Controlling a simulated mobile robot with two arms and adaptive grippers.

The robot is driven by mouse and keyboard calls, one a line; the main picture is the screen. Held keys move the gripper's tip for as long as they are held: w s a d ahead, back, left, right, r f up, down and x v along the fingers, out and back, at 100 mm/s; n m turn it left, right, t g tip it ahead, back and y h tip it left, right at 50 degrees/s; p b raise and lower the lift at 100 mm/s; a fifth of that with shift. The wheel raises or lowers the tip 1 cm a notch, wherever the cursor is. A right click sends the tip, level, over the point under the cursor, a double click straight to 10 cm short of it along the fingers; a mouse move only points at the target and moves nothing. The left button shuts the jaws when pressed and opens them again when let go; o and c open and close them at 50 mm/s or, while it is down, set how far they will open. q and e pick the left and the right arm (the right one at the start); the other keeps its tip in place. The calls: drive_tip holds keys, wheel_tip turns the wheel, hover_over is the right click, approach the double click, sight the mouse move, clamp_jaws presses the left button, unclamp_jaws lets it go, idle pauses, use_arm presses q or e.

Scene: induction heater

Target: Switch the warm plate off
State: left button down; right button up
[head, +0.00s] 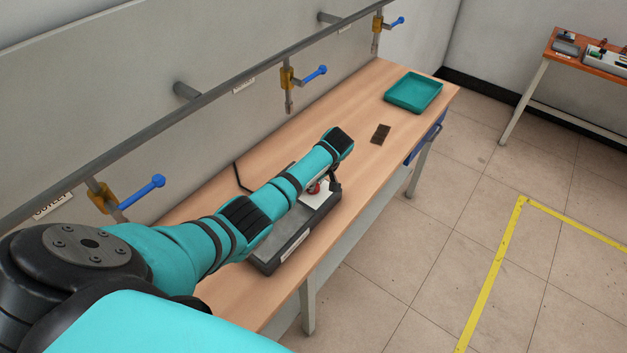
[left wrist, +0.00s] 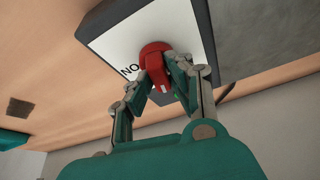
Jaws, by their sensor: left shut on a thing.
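The warm plate (head: 284,243) is a dark grey box with a grey top on the wooden bench. Its white panel (head: 318,198) carries a red knob (head: 314,188), mostly hidden by my left arm in the head view. In the left wrist view the red knob (left wrist: 154,56) stands on the white panel (left wrist: 120,42), with black letters reading "NO" beside it. My left gripper (left wrist: 162,72) is shut on the knob, one finger at each side. In the head view the left gripper (head: 328,186) is partly hidden behind its wrist. My right gripper is in neither view.
A teal tray (head: 414,92) and a dark brown flat piece (head: 381,134) lie farther along the bench (head: 345,110). A wall pipe (head: 240,74) with blue-handled valves (head: 315,72) runs behind. Another table (head: 590,60) stands at upper right.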

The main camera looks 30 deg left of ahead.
use_arm(q)
drive_tip(key=shift+n+g+b, duration=0.35)
drive_tip(key=shift+n+g, duration=0.05)
drive_tip(key=shift+n, duration=0.7)
drive_tip(key=shift+w+r, duration=0.1)
drive_tip(key=c, duration=1.2)
unclamp_jaws()
drive_tip(key=shift+c, duration=0.2)
drive_tip(key=shift+d+r, duration=0.1)
drive_tip(key=shift+r, duration=0.1)
drive_tip(key=v, duration=1.1)
drive_tip(key=shift+d+r, duration=0.15)
drive_tip(key=shift+d, duration=0.05)
